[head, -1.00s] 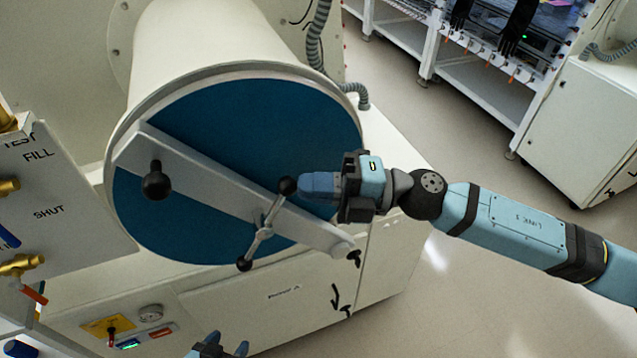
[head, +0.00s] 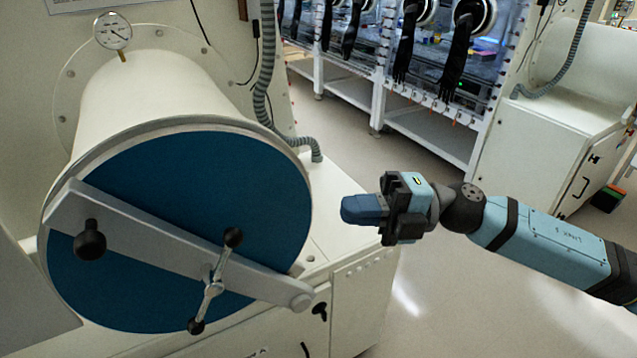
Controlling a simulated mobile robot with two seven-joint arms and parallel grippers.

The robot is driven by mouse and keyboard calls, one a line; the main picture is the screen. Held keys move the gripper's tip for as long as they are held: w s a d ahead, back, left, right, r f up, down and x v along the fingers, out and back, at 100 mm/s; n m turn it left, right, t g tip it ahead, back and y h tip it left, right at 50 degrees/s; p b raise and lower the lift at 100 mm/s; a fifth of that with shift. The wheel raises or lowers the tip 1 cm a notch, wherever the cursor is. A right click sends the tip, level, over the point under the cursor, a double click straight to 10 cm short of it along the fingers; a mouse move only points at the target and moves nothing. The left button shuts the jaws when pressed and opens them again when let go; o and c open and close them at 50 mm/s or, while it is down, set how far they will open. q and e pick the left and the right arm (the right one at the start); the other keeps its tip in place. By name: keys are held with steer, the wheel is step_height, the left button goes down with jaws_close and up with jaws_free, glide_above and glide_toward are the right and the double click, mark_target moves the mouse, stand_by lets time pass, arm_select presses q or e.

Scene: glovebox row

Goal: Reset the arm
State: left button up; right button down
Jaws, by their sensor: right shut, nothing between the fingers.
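My right arm (head: 545,240) comes in from the right edge of the head view. My right gripper (head: 352,209) is shut and empty, with its blue fingers pointing left. It hangs in free air to the right of the round blue antechamber door (head: 200,190). A clear gap lies between the fingertips and the door's T-handle (head: 214,288), which has black ball ends. The handle sits on a grey clamp bar (head: 150,240) that crosses the door at a slant. My left gripper does not show.
A black knob (head: 90,240) sticks out from the bar's left end. A pressure gauge (head: 113,31) stands on top of the white chamber. A grey hose (head: 263,80) hangs behind. Gloveboxes with black gloves (head: 459,55) line the back. The floor below my right arm is clear.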

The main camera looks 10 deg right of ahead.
step_height(320, 180, down, 19)
steer(key=w+d+m+t+h+p, duration=0.25)
steer(key=m+t+h, duration=0.65)
steer(key=m+t, duration=1.15)
steer(key=s+d+f+m+g+h, duration=0.2)
steer(key=s+f+m+g, duration=0.1)
steer(key=s+f+m, duration=0.1)
steer(key=s+d+f+m+g+h+p, duration=0.1)
steer(key=s+d+f+m+g+h, duration=0.1)
steer(key=s+f, duration=0.5)
steer(key=s+d+f+m+g+h+p, duration=0.1)
steer(key=s+d+f+m+g+h, duration=0.1)
steer(key=f, duration=0.6)
steer(key=s+m+g+h, duration=0.1)
steer(key=s+m+g, duration=0.1)
steer(key=s+m, duration=0.1)
steer(key=shift+s+d+f+m, duration=0.25)
steer(key=shift+s+d+m, duration=0.1)
steer(key=shift+m, duration=0.2)
